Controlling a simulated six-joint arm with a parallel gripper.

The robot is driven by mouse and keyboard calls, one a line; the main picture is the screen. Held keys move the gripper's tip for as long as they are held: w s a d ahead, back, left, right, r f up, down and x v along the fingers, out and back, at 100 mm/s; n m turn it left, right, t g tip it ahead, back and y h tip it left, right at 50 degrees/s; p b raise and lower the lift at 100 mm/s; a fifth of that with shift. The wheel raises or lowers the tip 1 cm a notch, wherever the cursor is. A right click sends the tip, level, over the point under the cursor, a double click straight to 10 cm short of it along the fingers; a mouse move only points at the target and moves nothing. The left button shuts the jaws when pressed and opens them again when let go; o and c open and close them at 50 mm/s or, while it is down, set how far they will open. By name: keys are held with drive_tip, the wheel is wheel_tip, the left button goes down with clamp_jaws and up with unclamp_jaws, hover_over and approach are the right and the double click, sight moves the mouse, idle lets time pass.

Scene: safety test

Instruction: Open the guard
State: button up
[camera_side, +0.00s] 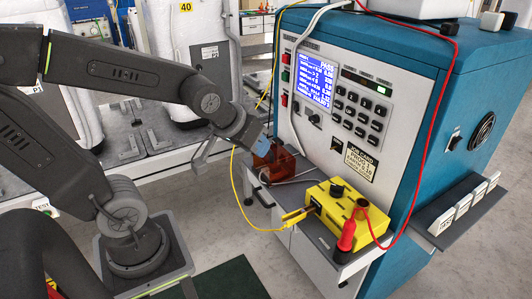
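The guard appears to be the reddish-brown, see-through cover (283,167) on the left end of the shelf in front of the test machine. I cannot tell whether it is open or shut. My gripper (262,141) is just above and to the left of it, at the end of my dark grey arm. The gripper's blue-grey end is close to the cover's upper edge; whether they touch is unclear. The fingers are too small and partly hidden to show whether they are open or shut.
The blue and white test machine (425,110) with a lit screen (313,82) stands behind. A yellow box (347,208) with a red probe (347,236) sits right of the guard on the shelf. Red, yellow and white cables hang nearby. White padded equipment stands at the back left.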

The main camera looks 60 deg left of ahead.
drive_tip(key=w+a+f+n+t+y, duration=0.1)
drive_tip(key=w+a+f+n, duration=0.2)
drive_tip(key=w+a+f, duration=0.15)
drive_tip(key=n+t+y, duration=0.2)
drive_tip(key=n+t, duration=0.2)
drive_tip(key=n, duration=0.5)
approach(274, 159)
wheel_tip(274, 159, up, 3)
drive_tip(key=s, duration=0.1)
drive_tip(key=s+a+f+n+t+y, duration=0.2)
drive_tip(key=s+f+n+t, duration=0.1)
drive_tip(key=n, duration=0.3)
drive_tip(key=x, duration=1.3)
drive_tip(key=shift+f, duration=0.4)
clamp_jaws()
